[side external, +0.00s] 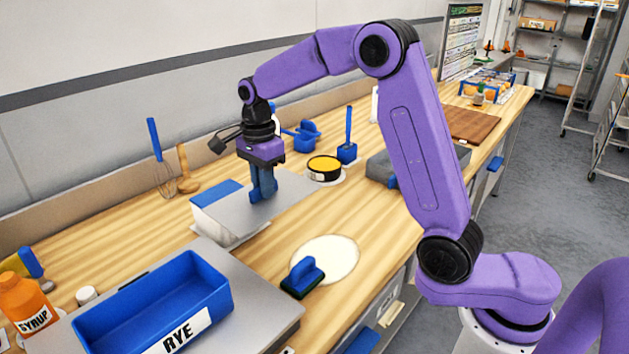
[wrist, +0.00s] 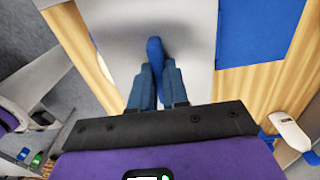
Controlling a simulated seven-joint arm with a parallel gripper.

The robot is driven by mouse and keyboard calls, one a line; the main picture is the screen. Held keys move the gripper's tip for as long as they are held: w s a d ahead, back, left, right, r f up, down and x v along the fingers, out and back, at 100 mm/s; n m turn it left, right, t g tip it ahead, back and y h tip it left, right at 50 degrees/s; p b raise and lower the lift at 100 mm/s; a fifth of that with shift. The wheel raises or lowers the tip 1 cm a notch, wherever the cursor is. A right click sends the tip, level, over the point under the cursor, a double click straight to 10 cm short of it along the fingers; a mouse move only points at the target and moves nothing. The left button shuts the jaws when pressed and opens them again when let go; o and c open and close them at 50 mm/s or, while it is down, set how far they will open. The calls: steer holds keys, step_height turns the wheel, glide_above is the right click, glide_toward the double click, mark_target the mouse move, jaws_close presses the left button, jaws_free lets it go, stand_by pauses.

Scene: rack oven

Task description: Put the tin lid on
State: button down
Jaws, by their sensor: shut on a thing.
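My gripper (side external: 263,188) is shut on the blue handle (wrist: 155,52) of a flat grey lid (side external: 292,193). In the wrist view the handle stands between the two fingertips (wrist: 155,84), with the lid (wrist: 105,35) spread out level around it. In the side view a pale rectangular tin (side external: 207,228) is under the lid's left part. The lid covers part of the tin and sticks out past it to the right. A blue area (side external: 217,193) at the tin's left end is uncovered; it also shows in the wrist view (wrist: 265,35). I cannot tell whether lid and tin touch.
A blue pan labelled RYE (side external: 155,300) sits on a grey surface in front. A blue-handled scraper (side external: 303,274) lies by a white disc (side external: 335,258). Some worktop right of the lid is clear.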

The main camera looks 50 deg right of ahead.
steer(key=s+a+r, duration=0.2)
steer(key=a, duration=1.2)
steer(key=s+a+r, duration=0.2)
steer(key=a, duration=1.3)
steer(key=shift+s+a+r, duration=0.2)
steer(key=shift+a+r, duration=0.05)
steer(key=shift+r, duration=0.1)
steer(key=shift+f, duration=2.5)
steer(key=shift+f, duration=1.2)
steer(key=c, duration=1.1)
jaws_free()
steer(key=shift+o, duration=0.2)
